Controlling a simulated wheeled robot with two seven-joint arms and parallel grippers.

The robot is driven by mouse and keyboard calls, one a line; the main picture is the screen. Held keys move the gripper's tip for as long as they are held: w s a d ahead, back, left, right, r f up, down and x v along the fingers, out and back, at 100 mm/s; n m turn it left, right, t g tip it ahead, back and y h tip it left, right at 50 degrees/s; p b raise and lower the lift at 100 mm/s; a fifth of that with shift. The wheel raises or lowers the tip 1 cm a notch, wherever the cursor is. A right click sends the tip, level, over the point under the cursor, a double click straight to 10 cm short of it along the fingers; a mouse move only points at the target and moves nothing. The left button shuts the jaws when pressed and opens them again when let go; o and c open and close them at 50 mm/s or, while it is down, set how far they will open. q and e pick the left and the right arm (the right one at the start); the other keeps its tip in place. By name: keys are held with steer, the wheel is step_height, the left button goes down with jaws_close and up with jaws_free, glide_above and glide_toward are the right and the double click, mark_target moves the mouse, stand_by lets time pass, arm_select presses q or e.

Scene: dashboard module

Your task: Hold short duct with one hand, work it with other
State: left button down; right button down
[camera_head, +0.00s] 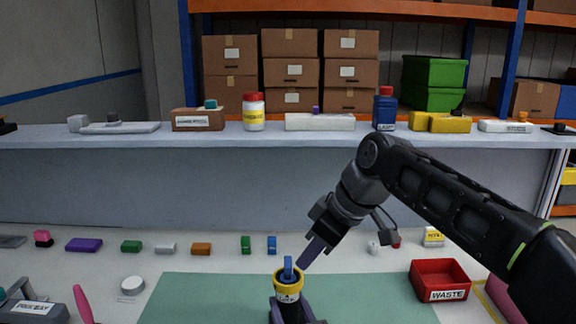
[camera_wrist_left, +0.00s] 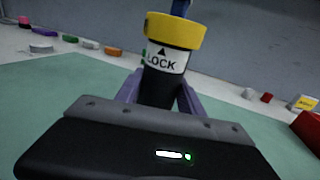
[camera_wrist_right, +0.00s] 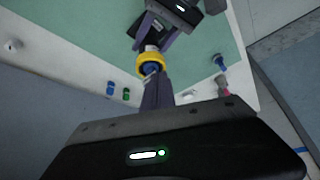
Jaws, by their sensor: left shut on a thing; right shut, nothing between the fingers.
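The short duct is a black cylinder with a yellow collar (camera_head: 288,278), a white label and a blue piece (camera_head: 288,266) standing in its top. The left wrist view shows the yellow collar (camera_wrist_left: 175,31) and the label reading LOCK (camera_wrist_left: 165,60). My left gripper (camera_head: 288,308) is shut on the black body below the label and holds it upright above the green mat (camera_head: 200,300). My right gripper (camera_head: 308,256) is shut and empty, its purple fingertips just right of the blue piece. In the right wrist view, its fingers (camera_wrist_right: 157,92) point toward the yellow collar; contact cannot be told.
A red WASTE bin (camera_head: 440,278) stands right of the mat. Several small coloured parts lie in a row behind it, including a green block (camera_head: 245,245) and a blue block (camera_head: 272,245). A raised shelf (camera_head: 230,138) with boxes and bottles runs across the back.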

steer(key=shift+f, duration=0.1)
step_height(320, 180, down, 7)
stand_by(0.7)
steer(key=shift+w+a, duration=0.1)
steer(key=shift+w, duration=0.15)
stand_by(0.6)
